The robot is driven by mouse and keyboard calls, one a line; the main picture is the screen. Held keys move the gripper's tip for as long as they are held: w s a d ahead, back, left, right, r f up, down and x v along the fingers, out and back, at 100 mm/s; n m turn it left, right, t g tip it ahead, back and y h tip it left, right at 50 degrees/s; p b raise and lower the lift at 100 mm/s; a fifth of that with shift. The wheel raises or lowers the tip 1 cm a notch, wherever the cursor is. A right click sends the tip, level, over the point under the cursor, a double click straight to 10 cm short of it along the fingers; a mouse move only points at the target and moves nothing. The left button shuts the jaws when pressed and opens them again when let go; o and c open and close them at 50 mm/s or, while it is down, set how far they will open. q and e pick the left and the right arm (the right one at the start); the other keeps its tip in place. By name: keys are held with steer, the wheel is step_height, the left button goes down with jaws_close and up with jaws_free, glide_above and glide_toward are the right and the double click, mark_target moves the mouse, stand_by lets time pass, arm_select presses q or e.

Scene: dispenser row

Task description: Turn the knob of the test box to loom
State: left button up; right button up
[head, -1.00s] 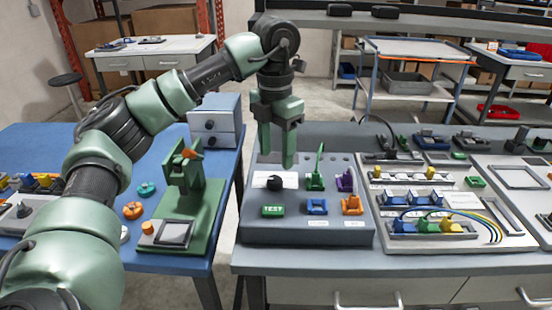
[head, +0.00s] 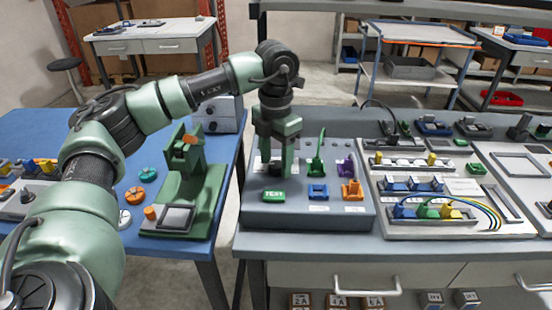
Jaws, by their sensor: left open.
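The test box (head: 335,212) is a grey sloped panel on the grey bench, with a green TEST plate (head: 274,195) at its front left. Its black knob (head: 276,169) is at the back left, beside a white label, and is mostly hidden by my left gripper (head: 276,172). That gripper points straight down, open, with its fingertips low around the knob; I cannot tell whether they touch it. The label words and the knob's pointer are too small or covered to read. My right gripper is out of view.
On the box stand a tall green lever (head: 317,158) close right of the gripper, a purple part (head: 346,167), a blue part (head: 318,191) and an orange part (head: 352,189). A green fixture (head: 190,190) stands on the blue table at left. A wiring board (head: 430,190) lies to the right.

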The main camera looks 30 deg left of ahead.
arm_select(q)
jaws_close()
